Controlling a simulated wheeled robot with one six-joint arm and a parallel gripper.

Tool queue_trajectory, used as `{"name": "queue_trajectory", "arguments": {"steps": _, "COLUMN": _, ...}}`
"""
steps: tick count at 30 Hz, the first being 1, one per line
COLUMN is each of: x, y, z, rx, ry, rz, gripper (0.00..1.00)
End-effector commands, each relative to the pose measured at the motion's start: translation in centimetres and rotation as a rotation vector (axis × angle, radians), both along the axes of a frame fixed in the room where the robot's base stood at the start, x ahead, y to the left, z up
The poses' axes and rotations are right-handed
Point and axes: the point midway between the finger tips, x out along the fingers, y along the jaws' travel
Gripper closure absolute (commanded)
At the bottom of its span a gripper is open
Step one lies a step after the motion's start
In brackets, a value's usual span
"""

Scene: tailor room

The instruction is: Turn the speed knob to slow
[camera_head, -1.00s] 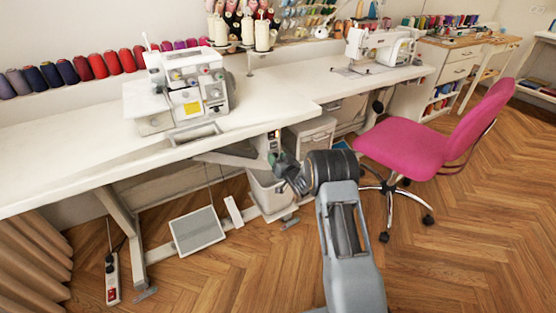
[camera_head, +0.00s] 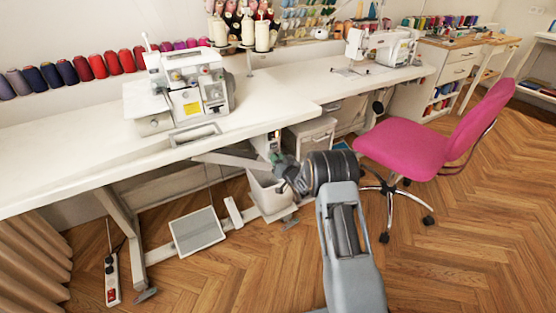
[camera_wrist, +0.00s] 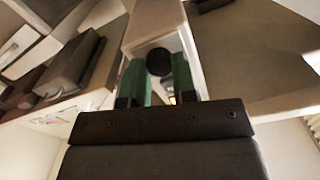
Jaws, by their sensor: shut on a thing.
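The speed knob (camera_wrist: 159,61) is a round black knob on a pale box under the sewing table, in the wrist view. My gripper (camera_wrist: 156,76) has its two green fingers on either side of the knob, shut on it. In the head view my gripper (camera_head: 274,147) reaches under the front edge of the sewing table (camera_head: 270,105). The knob is not clear there. No slow marking is legible in either view.
A white overlock machine (camera_head: 185,88) stands on the table above. A pink chair (camera_head: 405,148) is to the right of my arm. A white bin (camera_head: 268,195) and a foot pedal (camera_head: 198,232) are below. The wooden floor in front is mostly clear.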

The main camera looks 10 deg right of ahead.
Motion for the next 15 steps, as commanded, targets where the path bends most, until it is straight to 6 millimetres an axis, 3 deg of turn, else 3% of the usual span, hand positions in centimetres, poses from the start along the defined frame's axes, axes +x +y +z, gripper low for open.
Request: {"name": "queue_trajectory", "arguments": {"steps": 15, "x": 0.01, "y": 0.09, "z": -0.45, "rx": -0.330, "ry": -0.110, "rz": 0.000, "gripper": 0.98}}
